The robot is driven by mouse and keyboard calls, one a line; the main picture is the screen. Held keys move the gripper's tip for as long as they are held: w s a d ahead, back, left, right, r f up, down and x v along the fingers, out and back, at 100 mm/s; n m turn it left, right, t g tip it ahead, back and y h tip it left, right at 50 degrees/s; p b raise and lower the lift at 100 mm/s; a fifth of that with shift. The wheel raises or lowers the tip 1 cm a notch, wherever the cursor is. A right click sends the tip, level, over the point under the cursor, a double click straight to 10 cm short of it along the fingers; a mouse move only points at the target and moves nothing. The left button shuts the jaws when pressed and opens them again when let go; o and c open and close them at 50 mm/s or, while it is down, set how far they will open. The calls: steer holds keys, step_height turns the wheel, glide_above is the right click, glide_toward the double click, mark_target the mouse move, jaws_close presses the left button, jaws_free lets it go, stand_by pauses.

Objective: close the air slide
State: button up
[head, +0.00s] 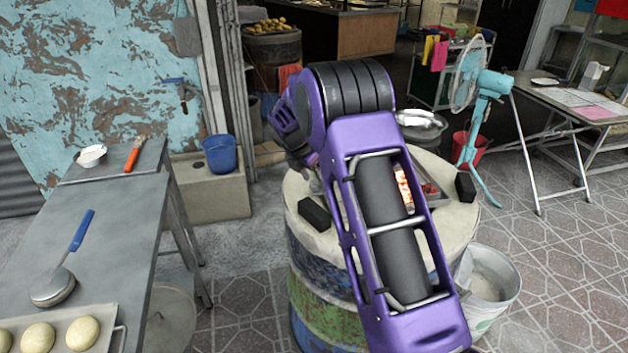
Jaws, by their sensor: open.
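The barrel oven (320,306) stands in the middle, a drum with worn blue and green paint and a pale, thick top. Glowing coals (404,188) show in its top opening through the frame of my arm. I cannot make out the air slide; my purple arm covers much of the oven's top and front. My gripper (312,180) is partly visible beyond the arm, low over the left part of the oven's top. It is open, but its fingertips are mostly hidden, and I cannot tell whether it touches anything.
Black blocks (315,213) sit on the oven's rim. A metal bowl (421,126) stands at its back. A white bucket (490,284) is close on the right, a teal fan (484,95) behind. A metal table (112,225) with a dough tray stands left. Floor between table and oven is open.

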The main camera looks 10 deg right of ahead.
steer(key=shift+f, duration=0.1)
jaws_close()
stand_by(0.4)
stand_by(1.0)
